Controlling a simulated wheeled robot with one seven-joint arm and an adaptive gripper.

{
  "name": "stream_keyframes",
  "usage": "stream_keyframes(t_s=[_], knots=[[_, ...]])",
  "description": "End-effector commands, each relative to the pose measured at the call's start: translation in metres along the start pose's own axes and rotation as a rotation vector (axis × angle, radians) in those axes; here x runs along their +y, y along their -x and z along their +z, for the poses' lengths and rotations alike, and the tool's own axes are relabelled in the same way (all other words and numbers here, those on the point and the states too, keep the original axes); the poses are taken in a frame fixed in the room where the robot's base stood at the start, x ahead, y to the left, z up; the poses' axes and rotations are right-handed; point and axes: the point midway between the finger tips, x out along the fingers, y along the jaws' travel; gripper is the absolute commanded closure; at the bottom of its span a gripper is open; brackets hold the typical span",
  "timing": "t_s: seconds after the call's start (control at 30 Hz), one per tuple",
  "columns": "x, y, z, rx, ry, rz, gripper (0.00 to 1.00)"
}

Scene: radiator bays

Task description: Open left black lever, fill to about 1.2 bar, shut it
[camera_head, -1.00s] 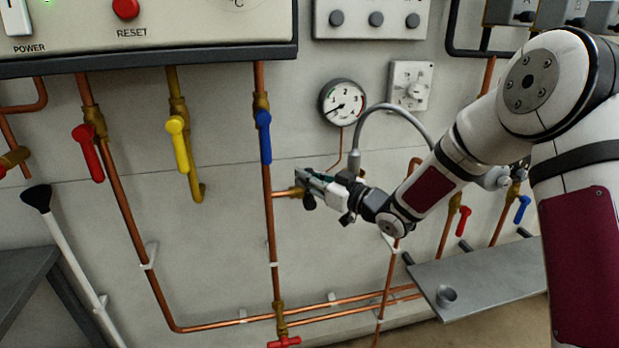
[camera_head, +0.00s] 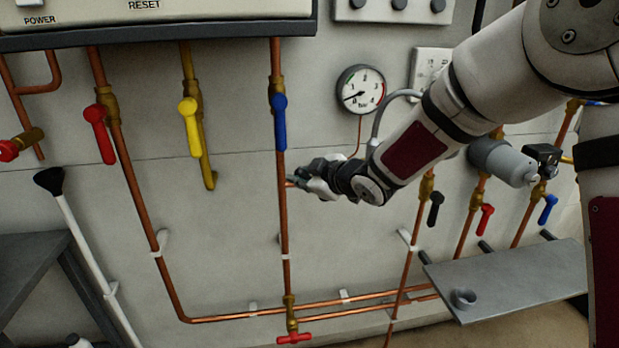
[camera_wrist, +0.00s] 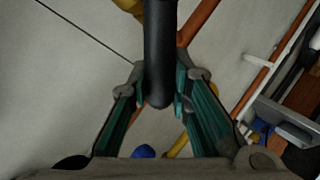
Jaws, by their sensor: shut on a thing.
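My gripper (camera_head: 296,181) is at the side branch of the copper pipe below the left blue lever. In the wrist view the left black lever (camera_wrist: 160,60) lies between the two green-padded fingers of my gripper (camera_wrist: 162,100), which are closed on it. In the head view my gripper hides the lever, so I cannot tell how far it is turned. The round pressure gauge (camera_head: 361,91) hangs above and right of my gripper. Its needle points lower left, above 0 and seemingly below 1 bar. A grey braided hose (camera_head: 386,115) runs behind my arm.
Red (camera_head: 99,133), yellow (camera_head: 189,127) and blue (camera_head: 279,121) levers hang left of and above my gripper. A second black lever (camera_head: 435,209) is at the right. A red tap (camera_head: 294,338) is below. A grey shelf (camera_head: 510,283) juts out at lower right.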

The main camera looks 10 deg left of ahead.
Motion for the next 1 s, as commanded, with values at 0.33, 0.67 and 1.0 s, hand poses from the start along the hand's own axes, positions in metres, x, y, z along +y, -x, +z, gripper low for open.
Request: stream_keyframes(t_s=[0.33,0.67,1.0], knots=[[-0.0104,-0.0072,0.0015,-0.08,0.122,-0.001,1.0],[-0.0114,-0.0074,0.002,-0.097,0.143,-0.001,1.0],[-0.0114,-0.0074,0.0018,-0.097,0.143,-0.001,0.6]])
